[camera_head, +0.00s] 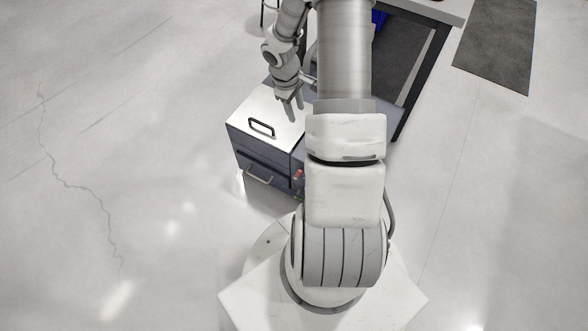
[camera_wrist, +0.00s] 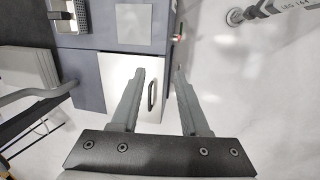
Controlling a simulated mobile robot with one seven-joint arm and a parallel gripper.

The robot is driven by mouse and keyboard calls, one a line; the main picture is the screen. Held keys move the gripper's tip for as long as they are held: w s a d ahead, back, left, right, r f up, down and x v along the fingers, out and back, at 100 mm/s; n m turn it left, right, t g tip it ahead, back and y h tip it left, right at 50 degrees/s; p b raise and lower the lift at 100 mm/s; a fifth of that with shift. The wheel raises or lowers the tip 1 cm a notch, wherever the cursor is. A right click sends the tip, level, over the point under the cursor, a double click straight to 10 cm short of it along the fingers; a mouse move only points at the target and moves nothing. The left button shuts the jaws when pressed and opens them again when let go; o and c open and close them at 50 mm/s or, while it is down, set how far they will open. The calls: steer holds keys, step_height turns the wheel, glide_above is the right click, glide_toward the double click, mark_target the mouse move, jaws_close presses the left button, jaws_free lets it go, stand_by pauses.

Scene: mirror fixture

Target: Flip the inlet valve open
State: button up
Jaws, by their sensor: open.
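My gripper (camera_head: 290,110) is over the white top of a grey cabinet (camera_head: 243,149), mostly left of my arm column. In the wrist view its two fingers (camera_wrist: 160,74) are spread apart with nothing between the tips. Behind them is a white panel (camera_wrist: 121,68) with a dark handle (camera_wrist: 151,95). I cannot tell for sure which part is the inlet valve. A grey fitting (camera_wrist: 62,15) sits at the top left of the wrist view, and a grey rod-like part with lettering (camera_wrist: 270,9) at the top right. Neither touches my gripper.
Small red and green parts (camera_head: 299,178) show at the cabinet's front, partly hidden by my arm. A drawer handle (camera_head: 260,175) sticks out at the front. A table (camera_head: 425,8) stands behind, right.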

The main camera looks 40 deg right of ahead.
steer(key=y+b, duration=0.2)
steer(key=b, duration=0.1)
glide_above(298, 174)
step_height(298, 174, down, 18)
steer(key=shift+n, duration=0.3)
steer(key=f+b, duration=0.1)
steer(key=f, duration=0.4)
steer(key=f+b, duration=0.2)
steer(key=f, duration=0.4)
steer(key=f+b, duration=0.2)
steer(key=f, duration=0.4)
steer(key=shift+w+d+f, duration=0.1)
steer(key=shift+w+d, duration=0.05)
steer(key=shift+d, duration=0.15)
steer(key=shift+c, duration=0.2)
jaws_close()
